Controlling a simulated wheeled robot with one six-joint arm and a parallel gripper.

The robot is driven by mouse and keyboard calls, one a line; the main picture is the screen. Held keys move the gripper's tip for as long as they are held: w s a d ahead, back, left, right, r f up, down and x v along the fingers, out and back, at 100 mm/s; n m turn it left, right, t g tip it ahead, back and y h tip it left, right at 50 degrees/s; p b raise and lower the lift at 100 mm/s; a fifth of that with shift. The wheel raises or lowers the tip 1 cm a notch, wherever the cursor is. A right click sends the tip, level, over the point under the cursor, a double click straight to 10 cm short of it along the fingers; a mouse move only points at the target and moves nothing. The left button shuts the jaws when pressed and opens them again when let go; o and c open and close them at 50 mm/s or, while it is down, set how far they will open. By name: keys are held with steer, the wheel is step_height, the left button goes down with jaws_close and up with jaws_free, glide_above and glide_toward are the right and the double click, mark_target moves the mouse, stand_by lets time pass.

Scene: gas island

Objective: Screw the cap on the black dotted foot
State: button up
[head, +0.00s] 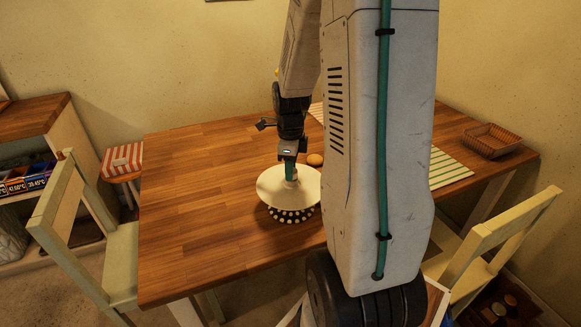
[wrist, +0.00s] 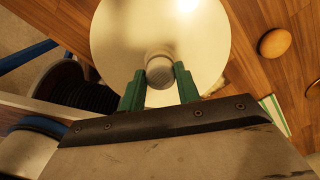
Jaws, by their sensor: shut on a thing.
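The cap (head: 271,184) is a wide cream disc with a small knob on top, shaped like a mushroom cap. It sits over the black foot with white dots (head: 291,215) on the wooden table. The cap looks level or slightly tilted; I cannot tell whether its thread is engaged. My gripper (head: 290,172) points down from above, its green fingers shut on the knob. In the wrist view the cap (wrist: 190,35) fills the top middle, with the knob between the fingertips of my gripper (wrist: 160,78). The foot is hidden there beneath the cap.
A small round brown thing (head: 315,160) lies on the table (head: 190,190) just behind the cap. A wicker basket (head: 491,140) and a green striped cloth (head: 447,168) are at the right. Chairs stand at left (head: 122,262) and right (head: 500,235). The table's left side is clear.

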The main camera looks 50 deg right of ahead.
steer(key=shift+m, duration=0.7)
steer(key=shift+m, duration=1.1)
steer(key=o, duration=1.2)
step_height(320, 180, up, 8)
steer(key=shift+f, duration=0.1)
steer(key=shift+n, duration=0.3)
